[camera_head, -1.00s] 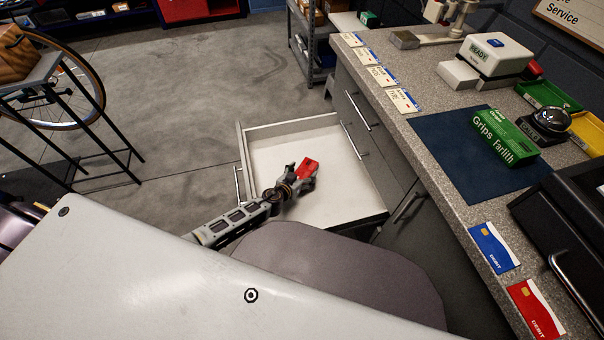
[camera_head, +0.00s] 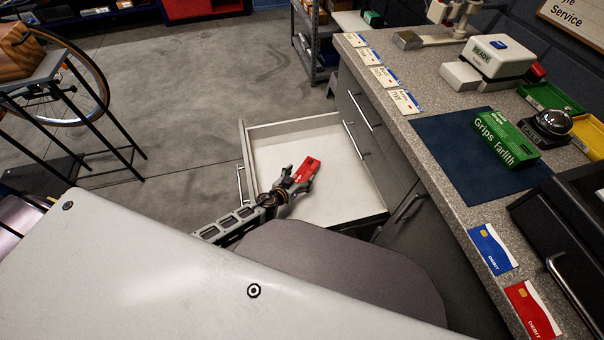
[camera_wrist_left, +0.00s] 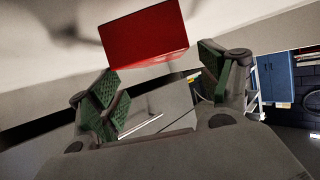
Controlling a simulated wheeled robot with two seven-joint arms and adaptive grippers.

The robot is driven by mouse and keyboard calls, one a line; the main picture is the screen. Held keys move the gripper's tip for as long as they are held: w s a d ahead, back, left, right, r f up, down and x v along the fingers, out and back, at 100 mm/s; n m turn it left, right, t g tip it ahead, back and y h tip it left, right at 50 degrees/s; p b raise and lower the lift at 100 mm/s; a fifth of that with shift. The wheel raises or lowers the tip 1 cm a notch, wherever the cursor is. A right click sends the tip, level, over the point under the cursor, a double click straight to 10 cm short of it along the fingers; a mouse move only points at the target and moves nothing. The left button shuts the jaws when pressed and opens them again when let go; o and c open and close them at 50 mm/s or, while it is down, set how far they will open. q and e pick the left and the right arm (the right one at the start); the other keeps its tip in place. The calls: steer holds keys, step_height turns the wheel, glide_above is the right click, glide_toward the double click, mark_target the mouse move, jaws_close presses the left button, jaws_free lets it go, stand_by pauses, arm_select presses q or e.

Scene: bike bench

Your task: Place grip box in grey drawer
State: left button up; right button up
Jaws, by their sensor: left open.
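A small red box (camera_head: 308,172) is in the open grey drawer (camera_head: 335,190), in its middle. It also shows in the left wrist view, where the red box (camera_wrist_left: 148,33) is just beyond my fingertips. My left gripper (camera_head: 299,178) reaches into the drawer. In the left wrist view my left gripper (camera_wrist_left: 163,80) is open, its green-padded fingers apart. Whether the red box rests flat on the drawer floor is hard to tell. A green box marked "Grips Farlith" (camera_head: 506,138) lies on the dark blue mat (camera_head: 450,160) on the counter. My right gripper is not in view.
The counter (camera_head: 432,95) stands right of the drawer, with cards, a white device (camera_head: 497,56), a bell (camera_head: 550,122) and a black case (camera_head: 570,215). A stool seat (camera_head: 330,275) is in front of the drawer. A bike stand (camera_head: 60,110) is at left. The floor between is clear.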

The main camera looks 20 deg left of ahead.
arm_select(q)
steer(key=shift+v, duration=1.1)
steer(key=shift+s+a+r, duration=0.15)
steer(key=shift+s+r, duration=0.1)
steer(key=shift+s, duration=0.35)
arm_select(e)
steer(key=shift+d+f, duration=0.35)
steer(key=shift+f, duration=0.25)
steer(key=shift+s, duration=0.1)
arm_select(q)
steer(key=shift+r+p, duration=1.15)
steer(key=shift+p, duration=0.2)
step_height(320, 180, up, 20)
steer(key=p, duration=1.9)
steer(key=shift+p, duration=0.35)
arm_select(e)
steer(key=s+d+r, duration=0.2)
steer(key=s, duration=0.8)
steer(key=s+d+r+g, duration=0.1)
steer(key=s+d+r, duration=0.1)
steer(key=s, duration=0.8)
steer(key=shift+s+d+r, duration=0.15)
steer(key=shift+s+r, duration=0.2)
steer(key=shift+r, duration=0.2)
